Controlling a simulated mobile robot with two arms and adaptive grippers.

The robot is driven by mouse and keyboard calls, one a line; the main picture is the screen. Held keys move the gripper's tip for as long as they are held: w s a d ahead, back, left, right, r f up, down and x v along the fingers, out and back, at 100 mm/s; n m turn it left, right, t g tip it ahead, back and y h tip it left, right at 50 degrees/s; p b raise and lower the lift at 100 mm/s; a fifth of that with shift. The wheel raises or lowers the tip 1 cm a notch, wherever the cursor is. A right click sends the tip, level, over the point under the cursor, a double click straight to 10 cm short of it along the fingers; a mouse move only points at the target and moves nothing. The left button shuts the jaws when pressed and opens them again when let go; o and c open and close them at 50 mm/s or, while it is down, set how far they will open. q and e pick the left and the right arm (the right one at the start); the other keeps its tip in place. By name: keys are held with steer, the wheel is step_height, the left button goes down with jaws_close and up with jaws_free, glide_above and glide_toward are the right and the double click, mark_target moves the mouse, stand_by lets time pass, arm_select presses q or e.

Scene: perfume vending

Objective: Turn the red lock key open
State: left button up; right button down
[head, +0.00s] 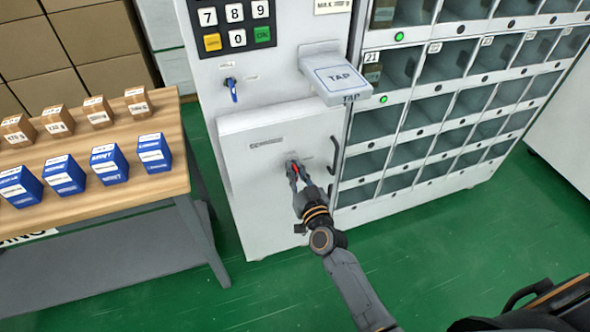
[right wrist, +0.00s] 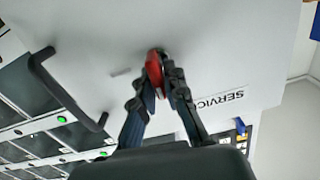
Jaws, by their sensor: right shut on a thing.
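The red lock key (head: 295,168) sits in the lock on the white front panel (head: 262,190) of the vending machine. My right gripper (head: 294,171) is at the panel with its fingers around the key. In the right wrist view the red key (right wrist: 154,72) lies between the two fingertips of my right gripper (right wrist: 160,88), which are shut on it. The key's far end meets the panel; the lock itself is mostly hidden. My left gripper is not in view.
A black handle (head: 335,156) is right of the key. A blue key (head: 232,90) and a TAP reader (head: 338,80) are above. Compartments (head: 408,153) fill the right side. A table (head: 174,125) with several boxes stands left.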

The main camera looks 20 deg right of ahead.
steer(key=m, duration=0.3)
steer(key=shift+d+m, duration=0.2)
steer(key=shift+m, duration=0.2)
steer(key=m, duration=0.4)
steer(key=shift+d+f+m, duration=0.15)
steer(key=shift+f+m, duration=0.05)
steer(key=shift+m, duration=0.1)
steer(key=shift+d+f+m+b, duration=0.15)
steer(key=shift+m+b, duration=0.25)
steer(key=shift+m, duration=1.8)
steer(key=shift+d+f+m+b, duration=0.1)
steer(key=shift+f+m+b, duration=0.25)
steer(key=shift+m, duration=1.85)
steer(key=shift+r, duration=0.1)
steer(key=c, duration=1.4)
jaws_free()
steer(key=shift+c, duration=0.2)
